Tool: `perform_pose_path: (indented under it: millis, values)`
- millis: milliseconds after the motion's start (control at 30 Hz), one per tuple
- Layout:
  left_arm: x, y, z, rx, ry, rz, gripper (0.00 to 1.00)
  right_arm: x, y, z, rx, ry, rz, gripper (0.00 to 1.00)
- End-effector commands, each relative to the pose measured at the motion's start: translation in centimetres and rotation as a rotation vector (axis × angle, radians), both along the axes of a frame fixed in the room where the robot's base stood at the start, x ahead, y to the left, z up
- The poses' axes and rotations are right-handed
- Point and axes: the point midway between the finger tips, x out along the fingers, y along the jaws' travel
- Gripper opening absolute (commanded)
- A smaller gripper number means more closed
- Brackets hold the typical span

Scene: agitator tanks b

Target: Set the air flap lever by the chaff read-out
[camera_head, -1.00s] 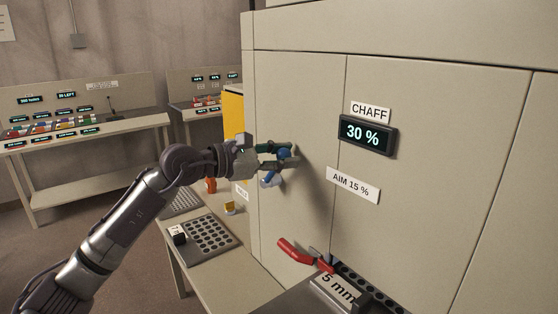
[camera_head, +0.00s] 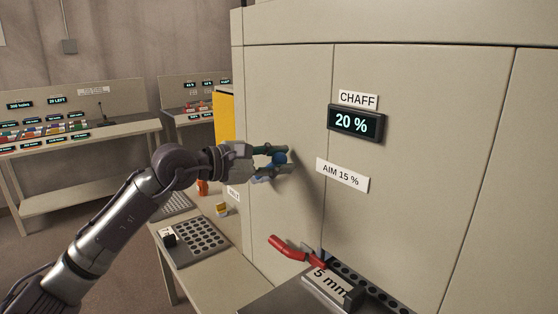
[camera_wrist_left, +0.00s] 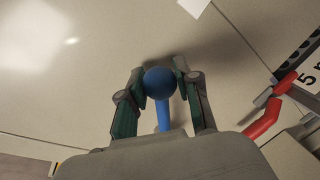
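The air flap lever has a round blue knob (camera_wrist_left: 160,82) and a blue stem, on the beige machine front; the knob also shows in the head view (camera_head: 280,158). My left gripper (camera_head: 284,160) has its fingers on both sides of the knob, and in the left wrist view (camera_wrist_left: 161,76) they appear to touch it. The lever's pivot is hidden behind the gripper. The chaff read-out (camera_head: 356,123) shows 20 %. A label (camera_head: 342,175) below it says AIM 15 %. My right gripper is not in view.
A red handle (camera_head: 288,248) sticks out below, beside a sieve marked 5 mm (camera_head: 332,284). A bench with a perforated tray (camera_head: 201,242) stands left of the machine. A console (camera_head: 75,130) stands farther back. The panel around the read-out is clear.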

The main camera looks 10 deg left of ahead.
Motion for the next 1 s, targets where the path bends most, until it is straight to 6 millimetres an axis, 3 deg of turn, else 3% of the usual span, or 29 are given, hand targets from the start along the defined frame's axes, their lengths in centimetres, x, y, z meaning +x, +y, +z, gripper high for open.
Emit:
perform_pose_path:
  millis: [33, 133, 533, 1000]
  values:
    - [0.0, 0.0, 0.0, 0.0, 0.001, -0.001, 0.42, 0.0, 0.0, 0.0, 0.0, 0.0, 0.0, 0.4]
    - [0.0, 0.0, 0.0, 0.0, 0.001, -0.001, 0.58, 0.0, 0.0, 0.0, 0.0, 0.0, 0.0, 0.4]
    - [-0.4, 0.6, 0.0, 0.0, 0.001, 0.002, 0.58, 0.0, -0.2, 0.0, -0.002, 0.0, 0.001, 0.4]
    - [-6.7, 6.9, 1.3, 0.002, 0.003, 0.003, 0.58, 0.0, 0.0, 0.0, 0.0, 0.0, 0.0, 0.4]
